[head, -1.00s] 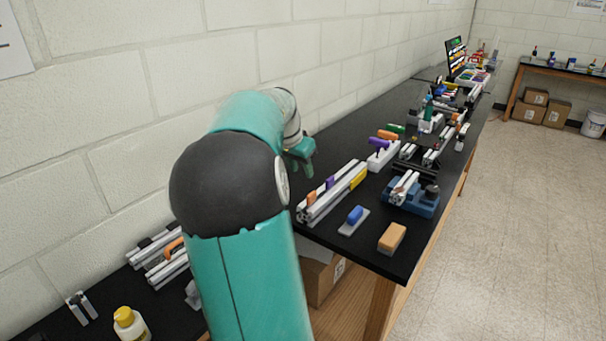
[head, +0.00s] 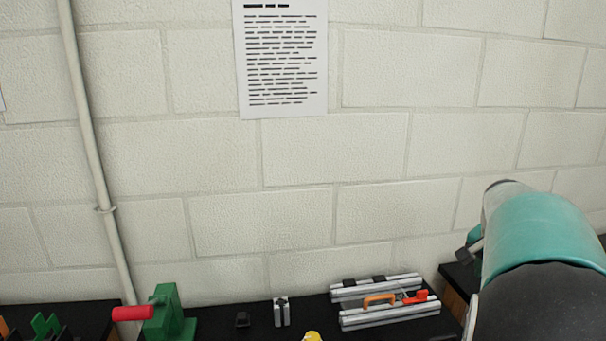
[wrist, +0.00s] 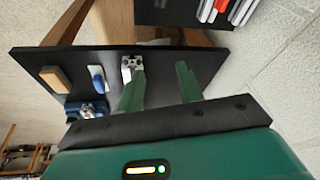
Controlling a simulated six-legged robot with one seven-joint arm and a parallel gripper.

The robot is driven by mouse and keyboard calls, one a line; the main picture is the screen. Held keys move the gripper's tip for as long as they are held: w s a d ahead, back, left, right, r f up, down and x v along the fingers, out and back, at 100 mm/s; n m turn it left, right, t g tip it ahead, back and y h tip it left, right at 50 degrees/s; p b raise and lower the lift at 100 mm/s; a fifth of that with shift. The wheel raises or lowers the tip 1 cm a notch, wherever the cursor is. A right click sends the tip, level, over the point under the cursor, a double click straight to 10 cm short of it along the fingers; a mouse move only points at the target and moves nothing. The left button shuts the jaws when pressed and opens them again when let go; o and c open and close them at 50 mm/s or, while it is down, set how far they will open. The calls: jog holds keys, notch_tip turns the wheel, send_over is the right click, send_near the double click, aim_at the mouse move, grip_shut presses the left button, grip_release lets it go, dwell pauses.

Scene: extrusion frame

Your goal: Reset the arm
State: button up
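My gripper (wrist: 158,68) shows in the wrist view with its two green fingers apart. Only the black bench top shows between them, so it is open and empty. The left finger overlaps the end of an aluminium extrusion (wrist: 131,63) in the picture; I cannot tell whether they touch. My teal and black arm fills the lower right of the head view, and the fingers are not clear there.
In the wrist view, a blue block (wrist: 97,80), a tan block (wrist: 55,79) and a blue fixture (wrist: 88,110) are near the gripper. In the head view, extrusions with an orange handle (head: 378,299) and a green device (head: 168,315) stand along the wall.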

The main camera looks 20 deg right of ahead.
jog(key=a+r+n+t+y, duration=0.15)
jog(key=a+n, duration=0.35)
jog(key=a, duration=1)
jog(key=a+f+n+t+y, duration=0.15)
jog(key=a+n, duration=0.45)
jog(key=a, duration=1)
jog(key=s+a+f+n+t, duration=0.1)
jog(key=s+a+n, duration=0.4)
jog(key=a, duration=0.5)
jog(key=shift+s+f, duration=0.5)
jog(key=shift+s, duration=0.35)
